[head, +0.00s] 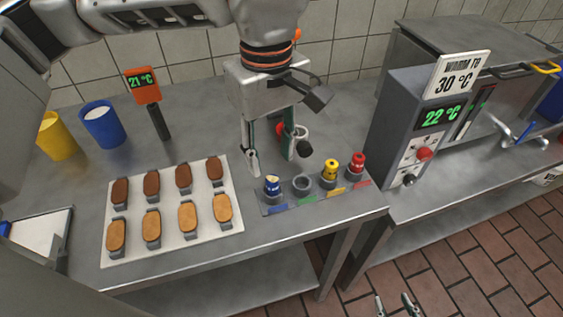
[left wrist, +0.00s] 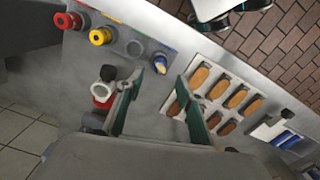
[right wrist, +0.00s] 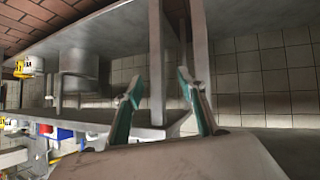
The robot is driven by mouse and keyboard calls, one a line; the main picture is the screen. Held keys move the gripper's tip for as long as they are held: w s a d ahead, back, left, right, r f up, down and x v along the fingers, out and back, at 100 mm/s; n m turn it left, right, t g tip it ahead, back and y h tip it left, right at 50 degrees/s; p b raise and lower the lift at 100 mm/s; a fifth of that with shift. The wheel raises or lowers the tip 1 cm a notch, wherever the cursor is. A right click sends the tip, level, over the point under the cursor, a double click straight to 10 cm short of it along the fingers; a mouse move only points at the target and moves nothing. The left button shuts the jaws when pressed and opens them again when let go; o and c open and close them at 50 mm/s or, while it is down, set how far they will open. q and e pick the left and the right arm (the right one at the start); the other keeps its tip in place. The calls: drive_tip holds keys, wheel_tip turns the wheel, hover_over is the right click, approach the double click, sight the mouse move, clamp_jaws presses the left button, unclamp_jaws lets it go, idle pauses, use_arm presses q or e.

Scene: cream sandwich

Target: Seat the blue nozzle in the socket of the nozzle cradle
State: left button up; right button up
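The blue nozzle (head: 272,186) stands at the leftmost position of the nozzle cradle (head: 320,197), over the blue mark. It also shows in the left wrist view (left wrist: 160,63). I cannot tell whether it is fully seated or slightly tilted. The cradle's socket over the green mark (head: 302,185) is empty. A yellow nozzle (head: 330,169) and a red nozzle (head: 357,162) stand in the other positions. My left gripper (head: 271,166) is open and empty, with its fingertips just above and behind the blue nozzle. My right gripper (head: 395,300) is open and empty, low over the floor.
A tray (head: 172,223) of brown and golden biscuits lies left of the cradle. A red-and-white item (left wrist: 103,92) is close behind the left gripper. A thermometer (head: 146,92), blue cup (head: 103,125) and yellow cup (head: 56,137) stand farther left. A grey warmer (head: 413,105) stands right.

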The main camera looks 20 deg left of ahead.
sight(272, 179)
use_arm(q)
drive_tip(key=shift+f, duration=0.9)
drive_tip(key=shift+s+f, duration=0.1)
drive_tip(key=shift+f, duration=0.7)
wheel_tip(272, 179, down, 4)
drive_tip(key=shift+r+b, duration=0.25)
drive_tip(key=shift+b, duration=0.05)
drive_tip(key=shift+f, duration=0.4)
drive_tip(key=c, duration=1)
clamp_jaws()
use_arm(e)
drive_tip(key=shift+s+f, duration=0.25)
drive_tip(key=shift+f, duration=0.05)
